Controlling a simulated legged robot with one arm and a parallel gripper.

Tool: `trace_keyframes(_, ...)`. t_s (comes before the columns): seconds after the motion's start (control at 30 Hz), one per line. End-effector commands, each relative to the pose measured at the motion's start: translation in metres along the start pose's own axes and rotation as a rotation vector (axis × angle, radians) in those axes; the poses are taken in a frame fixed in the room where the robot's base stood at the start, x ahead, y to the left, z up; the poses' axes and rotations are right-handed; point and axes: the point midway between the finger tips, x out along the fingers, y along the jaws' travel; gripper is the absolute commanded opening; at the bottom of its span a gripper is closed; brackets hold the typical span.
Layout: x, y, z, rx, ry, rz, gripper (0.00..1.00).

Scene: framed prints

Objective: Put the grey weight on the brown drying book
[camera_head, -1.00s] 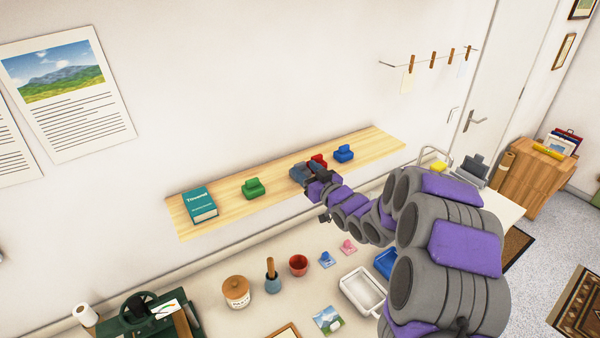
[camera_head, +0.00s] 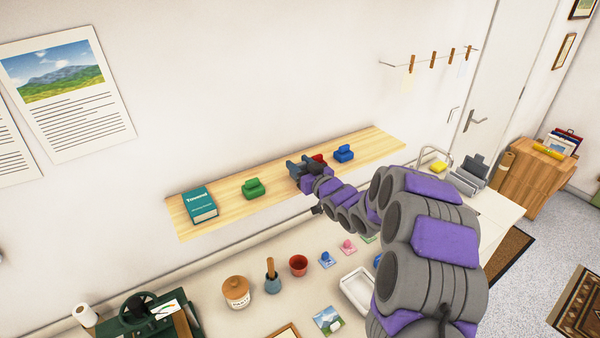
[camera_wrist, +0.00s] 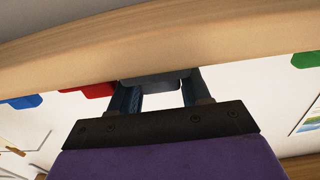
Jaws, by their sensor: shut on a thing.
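My gripper (camera_head: 301,165) is at the wooden shelf, between the green block and the red block. In the wrist view my gripper (camera_wrist: 158,92) is shut on the grey weight (camera_wrist: 155,82), which shows as a small grey block between the two fingers. The shelf's edge cuts across just beyond it and hides part of it. In the head view the weight is hard to tell from the dark fingers. I cannot make out a brown drying book in either view.
The wooden shelf (camera_head: 226,204) also holds a teal book (camera_head: 200,205), a green block (camera_head: 253,188), a red block (camera_head: 319,159) and a blue block (camera_head: 344,153). Below are a jar (camera_head: 237,292), a red pot (camera_head: 298,265) and a white tray (camera_head: 357,288).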

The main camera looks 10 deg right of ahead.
Motion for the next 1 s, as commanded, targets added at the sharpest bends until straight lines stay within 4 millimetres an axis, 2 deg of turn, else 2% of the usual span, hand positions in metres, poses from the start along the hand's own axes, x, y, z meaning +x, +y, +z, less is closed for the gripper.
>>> trace_keyframes(0.03,0.0,0.0,0.001,0.0,-0.001,0.0,0.14)
trace_keyframes(0.2,0.0,0.0,0.001,0.0,-0.001,0.0,0.0)
trace_keyframes(0.57,0.0,0.0,-0.005,-0.001,0.0,0.0,0.0)
trace_keyframes(0.83,-0.001,0.0,-0.036,-0.003,0.001,0.0,0.0)
trace_keyframes(1.0,-0.021,-0.008,-0.038,0.002,0.001,0.0,0.0)
